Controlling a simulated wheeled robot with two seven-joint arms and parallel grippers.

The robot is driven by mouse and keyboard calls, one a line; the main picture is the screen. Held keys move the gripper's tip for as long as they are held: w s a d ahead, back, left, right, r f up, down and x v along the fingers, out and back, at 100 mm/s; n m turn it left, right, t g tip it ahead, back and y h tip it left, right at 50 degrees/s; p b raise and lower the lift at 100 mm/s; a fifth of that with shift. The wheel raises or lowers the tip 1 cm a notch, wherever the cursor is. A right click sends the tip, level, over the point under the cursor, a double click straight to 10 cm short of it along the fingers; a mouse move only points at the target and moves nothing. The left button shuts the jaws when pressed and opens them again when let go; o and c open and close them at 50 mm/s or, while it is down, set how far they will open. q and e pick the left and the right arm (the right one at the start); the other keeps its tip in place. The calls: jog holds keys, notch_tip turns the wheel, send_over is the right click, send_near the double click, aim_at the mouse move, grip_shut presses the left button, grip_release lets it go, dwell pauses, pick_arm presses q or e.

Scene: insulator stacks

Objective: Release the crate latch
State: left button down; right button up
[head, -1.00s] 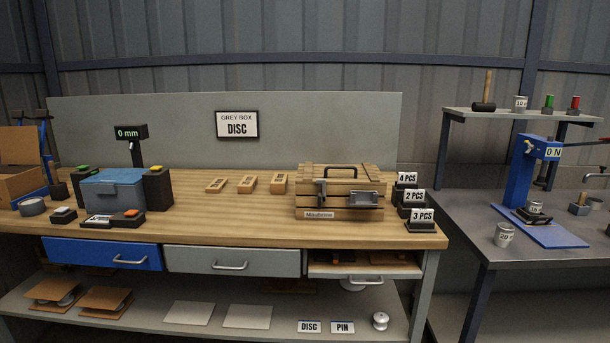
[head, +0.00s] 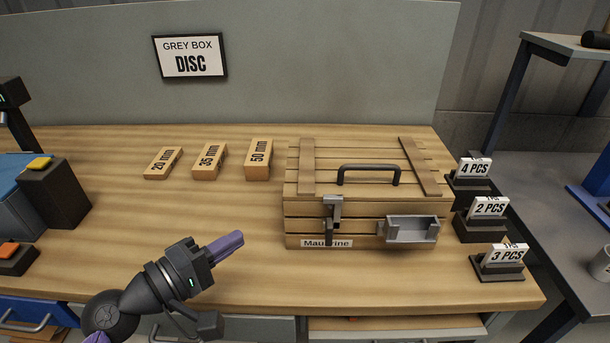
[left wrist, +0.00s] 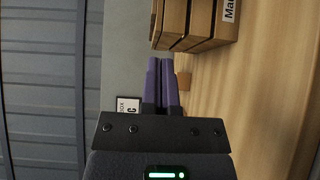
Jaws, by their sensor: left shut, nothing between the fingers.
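The wooden crate (head: 350,217) stands closed on the bench, with a black handle (head: 368,168) on its slatted lid. A metal latch (head: 331,218) with a dark lever hangs on its front, left of the middle, above a paper label. A grey metal tray (head: 411,230) is fixed on the front at the right. My left gripper (head: 226,246) is shut and empty, in front and to the left of the crate, apart from it. In the left wrist view its purple fingers (left wrist: 162,82) are together, and part of the crate (left wrist: 195,25) shows beyond them. My right gripper is not in view.
Wooden blocks marked 20 mm (head: 163,163), 35 mm (head: 209,161) and 50 mm (head: 258,160) lie left of the crate. Card stands, including the 3 PCS one (head: 499,263), stand close on its right. The bench between my left gripper and the crate is clear.

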aim_at(323, 198)
pick_arm(q)
jog(key=x, duration=0.6)
jog(key=r+x, duration=0.1)
jog(key=x, duration=0.3)
jog(key=shift+d, duration=2.15)
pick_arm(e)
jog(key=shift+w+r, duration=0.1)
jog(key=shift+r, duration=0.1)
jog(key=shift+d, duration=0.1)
pick_arm(q)
jog(key=shift+d+r+p, duration=0.15)
jog(key=shift+d+p, duration=0.05)
jog(key=shift+p, duration=0.2)
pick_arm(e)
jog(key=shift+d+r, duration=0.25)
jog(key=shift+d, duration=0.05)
